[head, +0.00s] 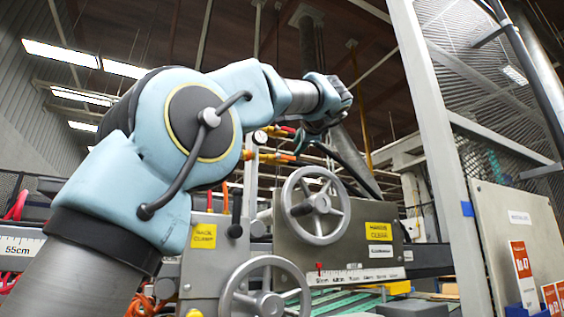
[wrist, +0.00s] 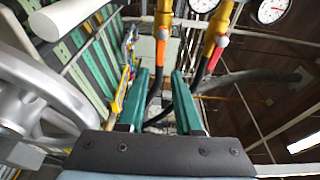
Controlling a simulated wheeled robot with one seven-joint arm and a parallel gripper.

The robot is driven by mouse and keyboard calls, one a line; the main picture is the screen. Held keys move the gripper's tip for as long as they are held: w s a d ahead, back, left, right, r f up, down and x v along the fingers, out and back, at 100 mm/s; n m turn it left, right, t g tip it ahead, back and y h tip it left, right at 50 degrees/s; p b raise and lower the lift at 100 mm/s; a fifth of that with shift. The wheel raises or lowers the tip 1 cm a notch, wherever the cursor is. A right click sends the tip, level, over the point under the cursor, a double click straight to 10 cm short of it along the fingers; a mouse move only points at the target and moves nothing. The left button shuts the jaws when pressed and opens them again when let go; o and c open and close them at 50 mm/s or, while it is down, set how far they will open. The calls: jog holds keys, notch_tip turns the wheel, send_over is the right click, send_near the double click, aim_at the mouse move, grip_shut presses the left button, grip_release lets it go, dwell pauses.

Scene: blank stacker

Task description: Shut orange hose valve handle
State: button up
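My gripper (wrist: 161,73) has two green fingers standing apart, with nothing visible between them. Beyond the fingertips in the wrist view, two yellow valve fittings run down into dark hoses. In the head view an orange-yellow valve (head: 284,156) sits left of my gripper (head: 303,142), below a red and yellow one. The gripper looks apart from both fittings. The handle's exact angle is unclear.
A grey handwheel (head: 316,206) stands below my gripper, with a second one (head: 265,292) lower; a handwheel also fills the left of the wrist view (wrist: 35,95). A gauge (wrist: 271,9) is near the valves. A grey post (head: 432,150) stands to the right.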

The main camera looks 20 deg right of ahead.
jog(key=shift+w+d+r+p, duration=0.1)
jog(key=shift+w+d+p, duration=0.15)
jog(key=shift+w+p, duration=0.85)
jog(key=shift+w+d+f+p, duration=0.1)
jog(key=shift+w+d+p, duration=0.2)
jog(key=shift+w, duration=1.55)
jog(key=shift+w+d+r+p, duration=0.15)
jog(key=shift+w+p, duration=0.65)
jog(key=shift+w, duration=0.65)
jog(key=m+p, duration=0.2)
jog(key=shift+s+f+m+g, duration=0.1)
jog(key=shift+f+m+g, duration=0.2)
jog(key=shift+f, duration=0.05)
jog(key=m+p, duration=0.2)
jog(key=p, duration=0.1)
jog(key=a+f+m+g+y+p, duration=0.1)
jog(key=m+p, duration=0.2)
jog(key=p, duration=0.1)
jog(key=f+m+y+p, duration=0.1)
jog(key=m+p, duration=0.2)
jog(key=p, duration=0.1)
jog(key=shift+a+f+g, duration=0.2)
jog(key=shift+a+g, duration=0.2)
jog(key=m+y, duration=0.2)
jog(key=m, duration=0.3)
send_near(289, 159)
jog(key=shift+a+f, duration=1.55)
jog(key=shift+a, duration=0.3)
jog(key=shift+s, duration=0.4)
jog(key=shift+s, duration=0.1)
